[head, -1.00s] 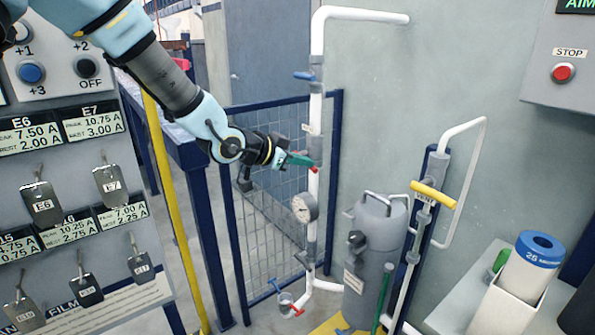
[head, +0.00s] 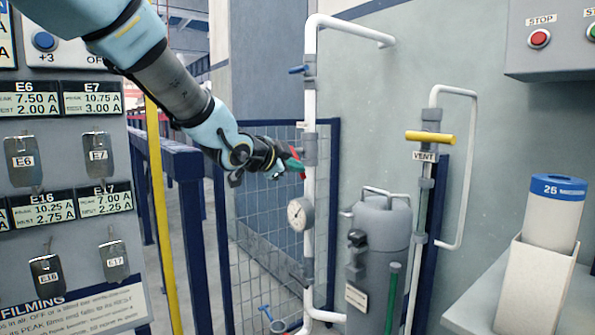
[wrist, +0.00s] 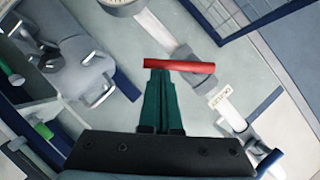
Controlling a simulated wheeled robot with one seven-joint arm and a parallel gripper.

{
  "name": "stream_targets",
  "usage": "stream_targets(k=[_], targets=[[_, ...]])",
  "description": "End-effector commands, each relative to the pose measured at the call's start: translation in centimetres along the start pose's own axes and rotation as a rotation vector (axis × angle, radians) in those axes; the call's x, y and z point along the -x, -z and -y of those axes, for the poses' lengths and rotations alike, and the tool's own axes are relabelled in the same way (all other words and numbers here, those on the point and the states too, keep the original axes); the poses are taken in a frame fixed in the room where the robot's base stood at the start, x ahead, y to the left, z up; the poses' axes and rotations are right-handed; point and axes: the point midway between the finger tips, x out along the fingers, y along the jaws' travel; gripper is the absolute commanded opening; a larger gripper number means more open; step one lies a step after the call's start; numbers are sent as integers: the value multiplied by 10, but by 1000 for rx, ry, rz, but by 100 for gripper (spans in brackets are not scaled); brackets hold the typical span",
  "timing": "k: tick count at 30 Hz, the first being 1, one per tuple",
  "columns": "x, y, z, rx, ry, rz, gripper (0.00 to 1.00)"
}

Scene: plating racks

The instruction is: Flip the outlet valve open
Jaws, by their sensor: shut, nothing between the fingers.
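A red valve handle (wrist: 180,66) sits on the white vertical pipe (head: 310,100), above the round gauge (head: 300,213). My gripper (head: 298,168) is at this handle, and its green fingers are shut with nothing between them. In the wrist view the fingertips (wrist: 159,72) meet the handle's left part; I cannot tell if they touch or stop just short. The handle lies at a slant to the pipe. A small label (wrist: 220,95) is on the pipe beside it, too small to read surely.
A grey tank (head: 382,235) and a yellow VENT handle (head: 430,138) stand right. A mesh fence (head: 265,190) is behind; a tag panel (head: 70,220) is left.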

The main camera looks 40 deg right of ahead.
Motion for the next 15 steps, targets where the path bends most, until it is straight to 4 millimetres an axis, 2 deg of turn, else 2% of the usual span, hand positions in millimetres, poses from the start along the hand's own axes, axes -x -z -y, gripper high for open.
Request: stream_targets(k=[1,15], targets=[[-5,-8,-11,-28,15,-2,0],[-14,-26,-15,-280,148,-2,0]])
